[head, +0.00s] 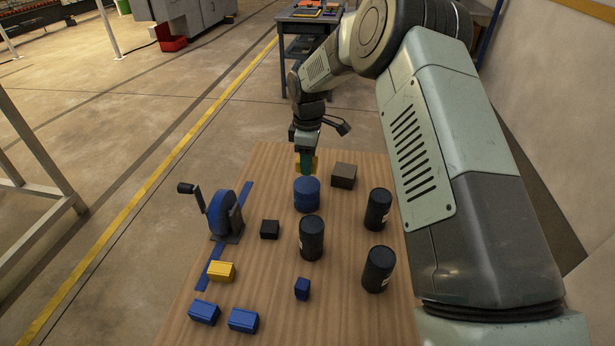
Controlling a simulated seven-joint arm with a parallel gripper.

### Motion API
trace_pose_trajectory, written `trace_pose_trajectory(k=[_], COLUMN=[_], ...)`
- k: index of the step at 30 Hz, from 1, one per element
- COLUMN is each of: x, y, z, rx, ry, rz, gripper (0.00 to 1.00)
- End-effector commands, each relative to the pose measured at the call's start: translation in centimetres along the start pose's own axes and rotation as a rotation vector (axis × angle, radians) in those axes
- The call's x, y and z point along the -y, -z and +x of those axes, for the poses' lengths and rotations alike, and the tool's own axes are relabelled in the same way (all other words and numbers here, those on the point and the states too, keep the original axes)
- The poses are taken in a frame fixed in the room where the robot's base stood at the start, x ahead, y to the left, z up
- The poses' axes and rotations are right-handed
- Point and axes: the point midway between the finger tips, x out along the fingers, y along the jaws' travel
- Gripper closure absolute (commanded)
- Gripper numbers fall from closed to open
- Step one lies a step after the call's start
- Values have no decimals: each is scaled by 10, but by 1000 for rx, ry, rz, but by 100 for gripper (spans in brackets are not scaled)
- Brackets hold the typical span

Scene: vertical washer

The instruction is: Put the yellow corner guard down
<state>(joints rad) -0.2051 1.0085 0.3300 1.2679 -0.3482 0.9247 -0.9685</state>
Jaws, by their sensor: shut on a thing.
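My gripper (306,163) is in the head view above the far part of the wooden table, pointing down. A yellow block (221,271) lies on the table's left side.
A blue crank wheel (224,214) stands at the left. Dark cylinders (312,238) stand at the middle and right. A black block (270,229) and several blue blocks (243,320) lie nearer. Bare wood (264,170) shows left of the gripper.

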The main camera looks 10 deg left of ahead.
Motion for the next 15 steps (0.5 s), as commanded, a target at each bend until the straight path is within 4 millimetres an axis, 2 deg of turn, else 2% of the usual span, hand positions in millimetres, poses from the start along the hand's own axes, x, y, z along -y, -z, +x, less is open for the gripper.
trace_pose_trajectory(k=[8,12,15], x=[0,0,0], y=[0,0,0], z=[26,47,52], rx=[0,0,-1], ry=[1,1,-2], rz=[0,0,0], gripper=[87,87,87])
